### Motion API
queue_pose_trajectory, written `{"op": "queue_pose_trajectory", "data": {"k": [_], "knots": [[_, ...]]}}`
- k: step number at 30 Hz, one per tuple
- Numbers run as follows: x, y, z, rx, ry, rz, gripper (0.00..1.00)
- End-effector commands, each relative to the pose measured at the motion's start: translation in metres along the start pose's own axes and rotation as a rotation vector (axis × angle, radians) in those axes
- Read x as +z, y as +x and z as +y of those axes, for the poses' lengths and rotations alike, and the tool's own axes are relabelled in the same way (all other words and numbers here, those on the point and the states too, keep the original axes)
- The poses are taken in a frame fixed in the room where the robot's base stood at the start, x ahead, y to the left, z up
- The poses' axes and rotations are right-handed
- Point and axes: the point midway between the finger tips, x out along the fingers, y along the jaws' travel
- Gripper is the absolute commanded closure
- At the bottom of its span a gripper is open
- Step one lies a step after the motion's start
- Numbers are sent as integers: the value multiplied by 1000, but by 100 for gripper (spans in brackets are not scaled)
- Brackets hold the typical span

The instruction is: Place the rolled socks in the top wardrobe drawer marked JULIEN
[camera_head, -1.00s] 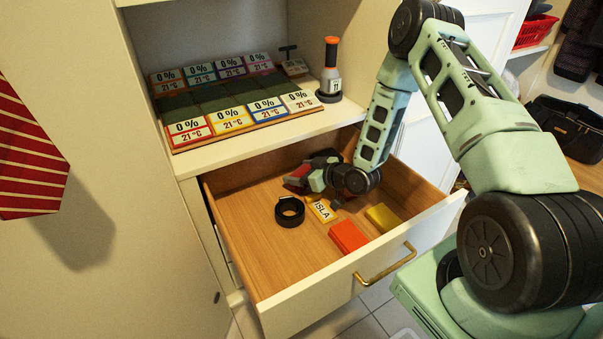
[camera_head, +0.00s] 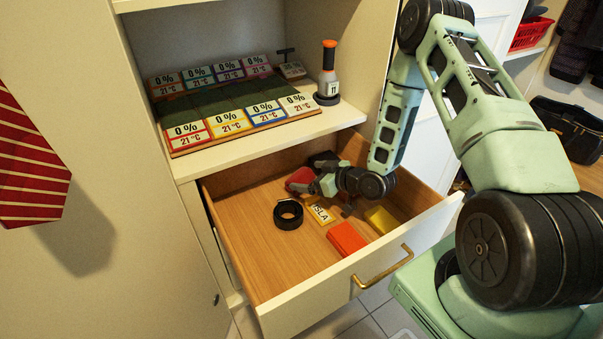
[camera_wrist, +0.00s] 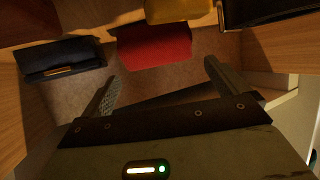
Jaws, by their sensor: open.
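The open drawer (camera_head: 250,228) has light wood inside and a cream front with a brass handle. A tag reading ISLA (camera_head: 322,212) lies in it; no JULIEN label is readable. My gripper (camera_head: 305,187) reaches down into the drawer's back part. In the wrist view my gripper (camera_wrist: 160,80) is open, with nothing between its fingers. A red item (camera_wrist: 153,46) lies just beyond the fingertips; it also shows in the head view (camera_head: 299,178), partly hidden by my gripper. I cannot tell whether it is the rolled socks; nothing else in view is clearly rolled socks.
The drawer also holds a black ring-shaped roll (camera_head: 288,214), an orange-red block (camera_head: 347,238) and a yellow block (camera_head: 382,219). A dark wallet-like item (camera_wrist: 60,58) lies left of the red item. The shelf (camera_head: 260,140) above overhangs the drawer's back. Bare drawer floor lies at left.

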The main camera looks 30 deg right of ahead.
Motion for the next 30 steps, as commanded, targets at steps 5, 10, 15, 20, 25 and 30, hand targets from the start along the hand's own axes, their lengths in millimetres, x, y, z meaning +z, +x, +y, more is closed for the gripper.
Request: {"op": "queue_pose_trajectory", "data": {"k": [5, 10, 15, 20, 25, 30], "knots": [[-1, -40, 1, 3, 3, -2, 2], [-1, -64, 1, 2, 0, -1, 2], [-3, -72, -2, -5, -7, -11, 2], [-26, -57, -22, -50, -62, -127, 2], [-68, -45, -75, -102, -141, -363, 2], [-107, -67, -144, -125, -183, -588, 2]]}}
